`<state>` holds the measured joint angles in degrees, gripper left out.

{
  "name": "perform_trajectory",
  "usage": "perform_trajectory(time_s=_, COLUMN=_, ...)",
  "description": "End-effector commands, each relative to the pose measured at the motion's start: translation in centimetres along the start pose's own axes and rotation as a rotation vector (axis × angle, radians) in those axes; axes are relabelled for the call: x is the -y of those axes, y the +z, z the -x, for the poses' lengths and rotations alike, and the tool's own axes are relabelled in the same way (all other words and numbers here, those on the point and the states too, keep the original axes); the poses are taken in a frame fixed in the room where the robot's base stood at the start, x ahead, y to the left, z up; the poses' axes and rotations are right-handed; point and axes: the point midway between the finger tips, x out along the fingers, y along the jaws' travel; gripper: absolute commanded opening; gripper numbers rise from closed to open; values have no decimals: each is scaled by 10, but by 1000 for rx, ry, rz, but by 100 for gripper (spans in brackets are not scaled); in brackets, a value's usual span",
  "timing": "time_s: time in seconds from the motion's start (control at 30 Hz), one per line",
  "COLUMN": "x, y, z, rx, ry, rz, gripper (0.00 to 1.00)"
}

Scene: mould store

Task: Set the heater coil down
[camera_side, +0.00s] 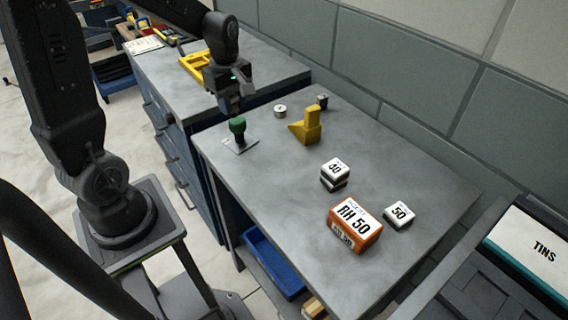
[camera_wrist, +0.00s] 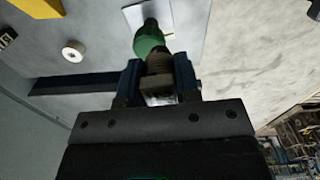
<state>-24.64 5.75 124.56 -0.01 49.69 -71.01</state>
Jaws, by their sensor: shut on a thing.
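My gripper (camera_wrist: 158,82) is shut on a small brownish ribbed piece, seemingly the heater coil (camera_wrist: 158,63), with a squarish block end between the blue fingers. In the side view my gripper (camera_side: 232,98) points down over the far left part of the grey bench. The coil's far end is hard to make out.
A yellow angled block (camera_side: 307,128), a white round piece (camera_side: 280,111) and a small dark piece (camera_side: 322,102) stand to the right. Nearer are stacked "40" boxes (camera_side: 335,170), an orange "RH 50" box (camera_side: 354,224) and a "50" box (camera_side: 399,214).

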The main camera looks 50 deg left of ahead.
Motion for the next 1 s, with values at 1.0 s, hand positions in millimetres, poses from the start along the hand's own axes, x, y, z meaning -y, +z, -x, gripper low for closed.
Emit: perform_trajectory(time_s=1.0, x=32, y=242, z=-7, rx=2, ry=-4, rz=-1683, gripper=4)
